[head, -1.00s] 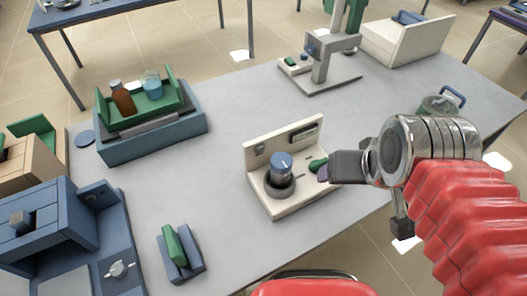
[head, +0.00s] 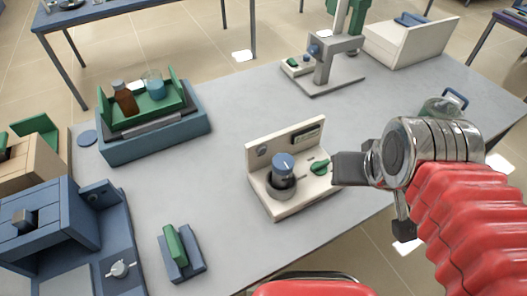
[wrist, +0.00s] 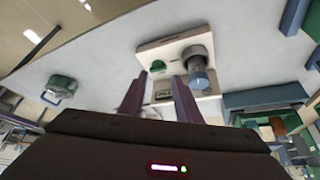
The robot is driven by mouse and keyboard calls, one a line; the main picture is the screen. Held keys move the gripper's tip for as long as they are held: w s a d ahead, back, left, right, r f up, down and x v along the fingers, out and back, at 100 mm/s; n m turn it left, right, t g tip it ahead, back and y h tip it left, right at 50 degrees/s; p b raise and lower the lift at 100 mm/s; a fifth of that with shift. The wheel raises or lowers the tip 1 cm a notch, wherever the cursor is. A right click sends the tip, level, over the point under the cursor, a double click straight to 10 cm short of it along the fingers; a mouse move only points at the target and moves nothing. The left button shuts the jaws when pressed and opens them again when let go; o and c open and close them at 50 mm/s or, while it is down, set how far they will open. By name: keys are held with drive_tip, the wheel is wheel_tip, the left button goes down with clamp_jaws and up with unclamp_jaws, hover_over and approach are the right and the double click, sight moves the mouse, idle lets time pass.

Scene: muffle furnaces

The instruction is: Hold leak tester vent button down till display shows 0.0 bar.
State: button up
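The leak tester (head: 287,203) is a cream unit with a low base and an upright back panel. A clear cylinder with a blue cap (head: 283,163) stands in a dark ring on its base. A green knob (head: 320,167) sits to the right of it. A small display (head: 306,136) and a round grey part (head: 263,151) are on the panel; the reading is too small to make out. I cannot tell which part is the vent button. My gripper (head: 340,168) is just right of the green knob. In the wrist view its two fingers (wrist: 160,85) are apart, with nothing between them.
A blue tray (head: 150,143) with bottles stands at the left back. A blue box unit (head: 45,225) and a small green-and-blue block (head: 182,252) are at the front left. A grey stand (head: 325,75) is behind the tester. The middle of the table (head: 220,130) is clear.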

clamp_jaws()
idle(0.9)
